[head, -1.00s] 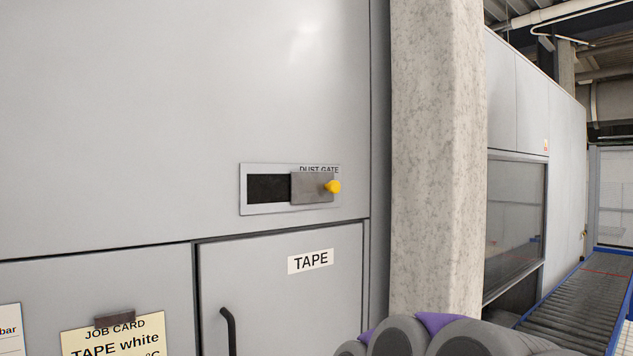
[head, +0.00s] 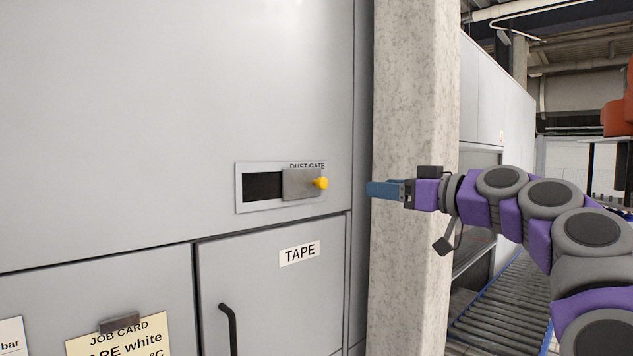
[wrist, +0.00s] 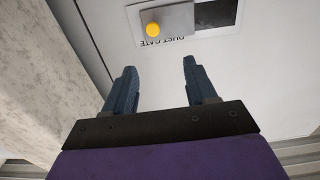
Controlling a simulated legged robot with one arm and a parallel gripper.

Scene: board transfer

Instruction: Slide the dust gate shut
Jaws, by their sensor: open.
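The dust gate is a grey sliding plate (head: 298,184) with a yellow knob (head: 320,183) at its right end. It sits at the right of a light frame (head: 290,204) on the grey cabinet wall, and a dark opening (head: 262,187) shows to its left. My gripper (head: 370,189) is to the right of the knob, apart from it, in front of the concrete pillar. In the wrist view its two blue fingers (wrist: 158,80) are spread with nothing between them. The yellow knob (wrist: 153,29) and plate (wrist: 176,18) lie beyond the fingertips, upside down.
A concrete pillar (head: 410,80) stands right of the cabinet. Below the gate is a door with a TAPE label (head: 299,253) and a black handle (head: 228,325). A job card (head: 120,338) hangs lower left. A roller conveyor (head: 500,310) runs at the right.

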